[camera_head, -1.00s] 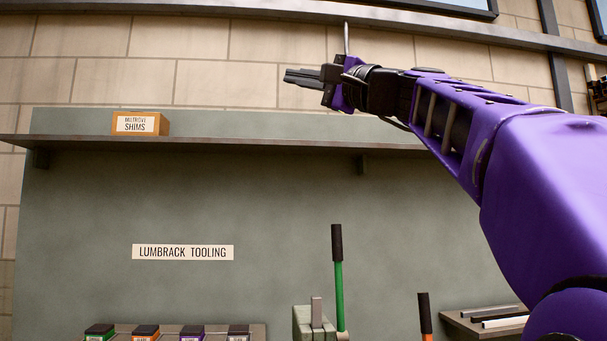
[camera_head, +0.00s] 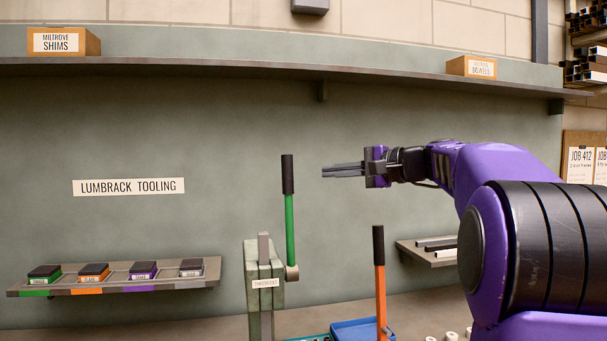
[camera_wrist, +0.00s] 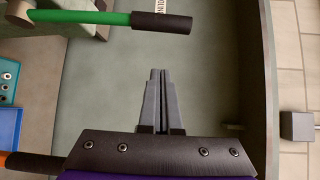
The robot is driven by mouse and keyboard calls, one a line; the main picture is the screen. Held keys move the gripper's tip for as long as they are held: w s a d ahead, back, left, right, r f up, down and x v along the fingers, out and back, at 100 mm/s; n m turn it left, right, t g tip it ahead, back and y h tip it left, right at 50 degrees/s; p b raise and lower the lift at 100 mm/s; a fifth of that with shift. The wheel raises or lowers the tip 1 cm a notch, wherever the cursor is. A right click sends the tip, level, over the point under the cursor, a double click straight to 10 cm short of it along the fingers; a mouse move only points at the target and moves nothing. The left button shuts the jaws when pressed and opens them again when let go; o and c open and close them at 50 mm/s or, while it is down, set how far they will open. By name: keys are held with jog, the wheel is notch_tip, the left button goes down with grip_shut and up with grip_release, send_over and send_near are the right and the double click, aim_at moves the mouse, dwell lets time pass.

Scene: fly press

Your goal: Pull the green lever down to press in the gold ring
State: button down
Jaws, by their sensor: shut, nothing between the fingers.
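The green lever (camera_head: 290,225) stands upright on the right side of the green-grey press (camera_head: 263,290), with a black grip (camera_head: 288,174) at its top. In the wrist view the green lever (camera_wrist: 80,16) runs across the top, its black grip (camera_wrist: 162,22) ahead of the fingertips. My gripper (camera_head: 324,170) is shut and empty, to the right of the black grip at about its height and apart from it. The closed fingers also show in the wrist view (camera_wrist: 157,72). I cannot see the gold ring in either view.
An orange lever (camera_head: 380,280) with a black grip stands below my gripper. A blue tray (camera_head: 352,331) is on the bench beside it. A small shelf (camera_head: 210,275) with several labelled blocks is left of the press. A long shelf (camera_head: 200,66) with boxes runs above.

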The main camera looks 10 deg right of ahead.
jog(key=w+a+p, duration=0.1)
jog(key=w+a, duration=0.2)
jog(key=a, duration=0.4)
jog(key=shift+w+a+f, duration=0.15)
jog(key=shift+w+f, duration=0.05)
jog(key=shift+f, duration=0.2)
dwell(0.4)
